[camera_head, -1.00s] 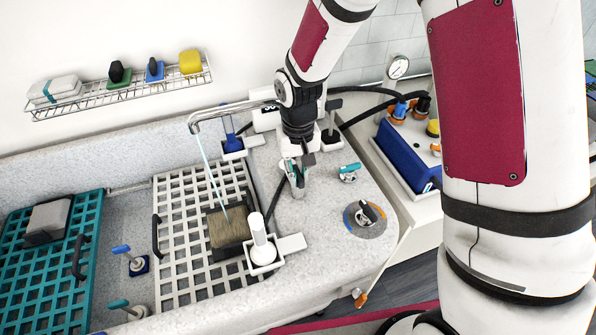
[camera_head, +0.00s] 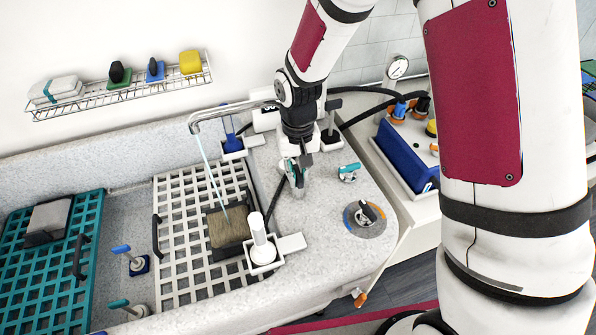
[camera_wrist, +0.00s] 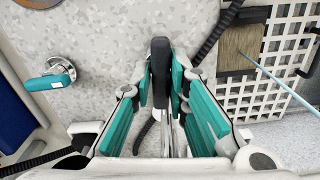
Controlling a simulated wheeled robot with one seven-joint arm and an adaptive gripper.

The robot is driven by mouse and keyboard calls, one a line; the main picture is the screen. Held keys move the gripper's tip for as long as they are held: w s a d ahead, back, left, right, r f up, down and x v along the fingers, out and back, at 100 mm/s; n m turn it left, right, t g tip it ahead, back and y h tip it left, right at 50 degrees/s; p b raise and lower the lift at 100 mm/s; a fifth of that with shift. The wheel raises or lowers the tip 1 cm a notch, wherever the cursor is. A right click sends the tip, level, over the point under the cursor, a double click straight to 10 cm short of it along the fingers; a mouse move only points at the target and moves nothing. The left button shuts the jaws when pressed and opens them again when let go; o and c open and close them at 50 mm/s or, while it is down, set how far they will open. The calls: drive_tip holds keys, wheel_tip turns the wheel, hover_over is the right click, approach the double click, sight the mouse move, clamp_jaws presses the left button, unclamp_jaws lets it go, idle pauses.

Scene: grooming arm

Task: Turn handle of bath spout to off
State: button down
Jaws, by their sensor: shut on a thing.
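The bath spout (camera_head: 240,107) is a chrome pipe reaching left over the tub. A thin pale-blue stream (camera_head: 209,172) runs from its tip down to a brown-topped block on the white grate. My gripper (camera_head: 296,178) is low over the grey counter, to the right of the grate. In the wrist view, my gripper (camera_wrist: 160,80) has its teal-padded fingers closed on both sides of a black lever handle (camera_wrist: 160,60), which I take to be the spout's handle. The handle's base is partly hidden by the fingers, and in the head view my arm hides most of it.
A white bottle in a holder (camera_head: 262,248) stands in front. A black hose (camera_head: 276,205) passes left of my gripper. Bare counter (camera_head: 318,230) lies between.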

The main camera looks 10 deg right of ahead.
drive_tip(key=shift+a+m, duration=0.15)
drive_tip(key=shift+m, duration=0.85)
drive_tip(key=shift+s+p, duration=0.1)
drive_tip(key=shift+p, duration=0.2)
drive_tip(key=shift+m+p, duration=0.35)
drive_tip(key=shift+m, duration=1.05)
drive_tip(key=shift+m+p, duration=0.45)
drive_tip(key=shift+m, duration=0.95)
